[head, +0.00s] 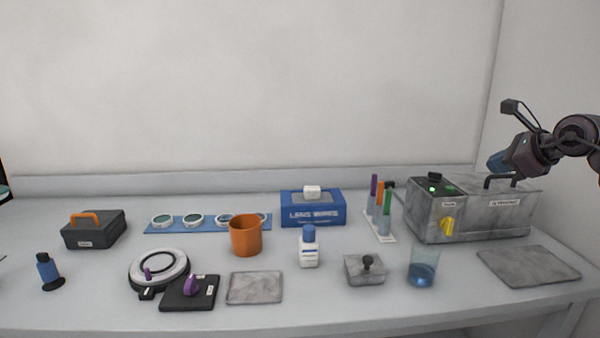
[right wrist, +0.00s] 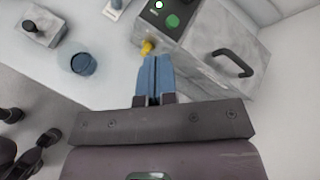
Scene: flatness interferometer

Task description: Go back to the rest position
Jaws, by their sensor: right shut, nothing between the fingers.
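The fingertips overlap the box's edge near the yellow knob (right wrist: 147,47) in that view; in the head view the gripper is well away from the knob (head: 447,226). My left gripper is not in view.
A beaker of blue liquid (head: 424,268), a grey block with a knob (head: 365,270) and a grey slab (head: 528,266) are near the box. An orange cup (head: 245,236), a white bottle (head: 309,248), a blue wipes box (head: 313,209) and a ring device (head: 159,269) stand farther left.

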